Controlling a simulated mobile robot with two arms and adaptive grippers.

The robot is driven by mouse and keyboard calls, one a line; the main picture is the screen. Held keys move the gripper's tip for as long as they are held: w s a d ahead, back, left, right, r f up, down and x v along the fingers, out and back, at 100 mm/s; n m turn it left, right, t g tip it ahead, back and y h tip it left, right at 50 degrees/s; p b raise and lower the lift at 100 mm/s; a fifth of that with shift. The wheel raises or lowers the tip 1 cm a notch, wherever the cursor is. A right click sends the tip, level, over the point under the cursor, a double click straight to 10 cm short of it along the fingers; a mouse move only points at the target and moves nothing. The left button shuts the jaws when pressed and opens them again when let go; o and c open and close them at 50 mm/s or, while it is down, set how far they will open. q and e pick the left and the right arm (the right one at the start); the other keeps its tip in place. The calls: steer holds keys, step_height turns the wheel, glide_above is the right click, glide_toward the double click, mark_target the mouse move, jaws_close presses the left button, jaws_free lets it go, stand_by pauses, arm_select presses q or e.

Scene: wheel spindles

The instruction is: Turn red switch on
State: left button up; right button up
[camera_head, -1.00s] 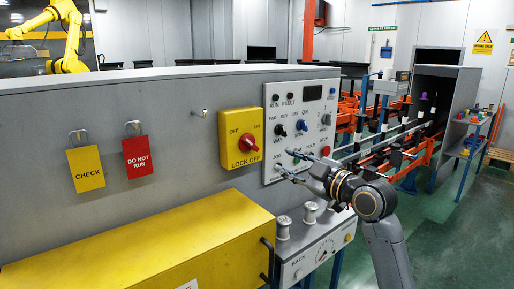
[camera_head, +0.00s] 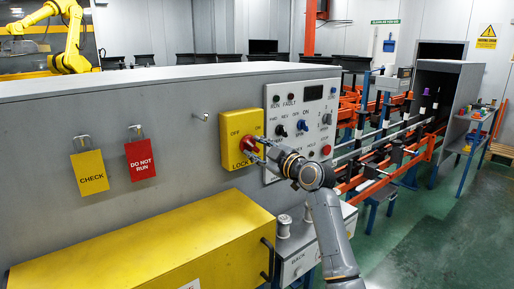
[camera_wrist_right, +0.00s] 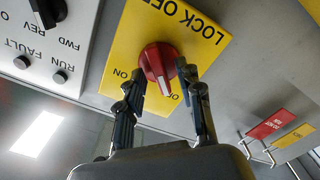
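The red switch (camera_head: 250,145) is a round knob on a yellow LOCK OFF plate (camera_head: 229,153) on the grey cabinet wall. In the right wrist view the red switch (camera_wrist_right: 158,62) shows with its white pointer mark toward the OFF label; ON is to the left. My right gripper (camera_head: 262,150) is at the plate, partly covering it. In the wrist view the right gripper (camera_wrist_right: 160,78) is open, with one finger on each side of the knob. The right fingertip looks very near the knob; contact cannot be told. My left gripper is not in view.
A control panel (camera_head: 325,108) with knobs and buttons is just right of the plate. CHECK (camera_head: 89,172) and DO NOT RUN (camera_head: 140,160) tags hang to the left. A yellow box (camera_head: 150,245) juts out below.

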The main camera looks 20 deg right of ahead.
steer(key=shift+c, duration=0.4)
jaws_close()
steer(key=shift+m, duration=0.4)
steer(key=m+p, duration=0.1)
steer(key=m, duration=0.3)
steer(key=shift+p, duration=0.4)
steer(key=m+p, duration=0.2)
steer(key=m, duration=0.2)
steer(key=shift+m, duration=0.3)
steer(key=m+p, duration=0.2)
steer(key=m, duration=0.2)
steer(key=shift+p, duration=0.35)
steer(key=shift+m+p, duration=1.05)
steer(key=shift+m, duration=1.15)
steer(key=shift+f, duration=0.1)
